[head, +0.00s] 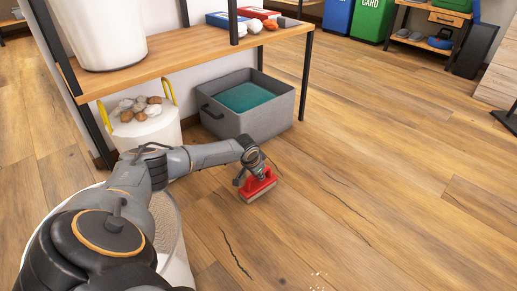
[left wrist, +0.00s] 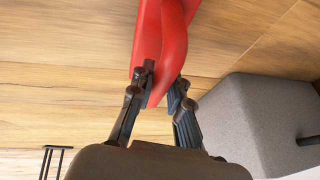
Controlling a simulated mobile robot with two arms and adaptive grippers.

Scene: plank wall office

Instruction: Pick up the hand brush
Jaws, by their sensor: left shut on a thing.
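The hand brush (head: 258,188) is red with a pale bristle strip along its lower edge. In the head view it is at the end of my left arm, over the wood floor; I cannot tell whether its bristles touch the floor. My left gripper (head: 250,176) is shut on its red handle. In the left wrist view the fingers (left wrist: 163,90) close on the end of the red brush (left wrist: 160,45), which runs up out of the picture. My right gripper is in neither view.
A grey bin (head: 272,127) with a teal inside stands just behind the gripper, under a wooden shelf (head: 190,60). A white bucket (head: 146,132) with brown lumps on top is to its left. Small white crumbs (head: 318,281) lie on the floor at the front. The floor to the right is clear.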

